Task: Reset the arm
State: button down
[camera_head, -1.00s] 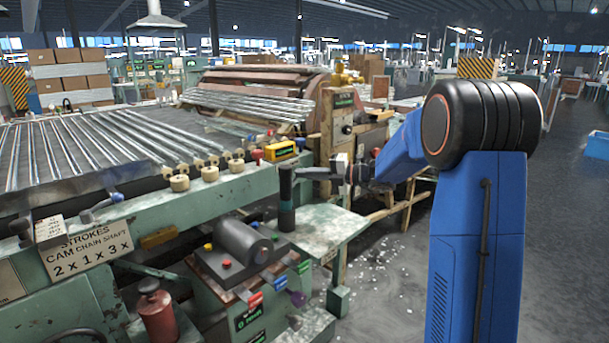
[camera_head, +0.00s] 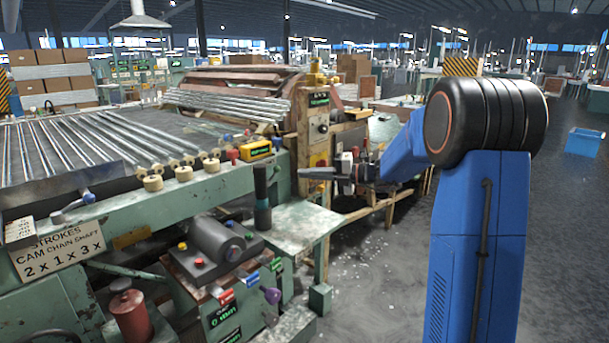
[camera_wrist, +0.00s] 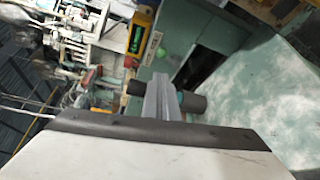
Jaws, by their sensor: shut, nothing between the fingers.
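My blue arm reaches in from the right in the head view, and my gripper (camera_head: 303,172) points left above the small green side table (camera_head: 303,226). Its fingers are together with nothing between them. A dark upright cylinder with a teal band (camera_head: 262,200) stands at the table's left side, left of the fingertips and apart from them in this view. In the wrist view the closed fingers (camera_wrist: 160,85) point toward the cylinder (camera_wrist: 192,103), which is partly hidden behind them.
The long green machine with glass tubes (camera_head: 85,140) fills the left. A control box with coloured buttons (camera_head: 215,285) stands in front of the side table. A wooden post with a panel (camera_head: 318,125) is behind my gripper. Open floor lies right, with a blue bin (camera_head: 584,142).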

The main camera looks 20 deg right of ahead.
jog(key=shift+d, duration=0.15)
jog(key=s+a+f+n+g+h, duration=0.1)
jog(key=s+a+n+g+h, duration=0.15)
jog(key=s+n, duration=0.5)
jog(key=s+a+f+n+g+h, duration=0.15)
jog(key=s+a+n, duration=0.3)
jog(key=s, duration=0.55)
jog(key=s+a+f+n+g+h, duration=0.1)
jog(key=s+a+f+n+g, duration=0.15)
jog(key=s+n, duration=0.55)
jog(key=s+d+f+n+h, duration=0.2)
jog(key=s+d+n+h, duration=0.1)
jog(key=s+n, duration=0.3)
jog(key=s+d+f+n+t+h, duration=0.1)
jog(key=s+d+f+n+h, duration=0.1)
jog(key=s+n, duration=0.5)
jog(key=s+d+f+n+t+h, duration=0.1)
jog(key=s+d+f+n+h, duration=0.1)
jog(key=s+d+n+h, duration=0.2)
jog(key=s+n, duration=0.3)
jog(key=s, duration=0.2)
jog(key=shift+s+d, duration=0.25)
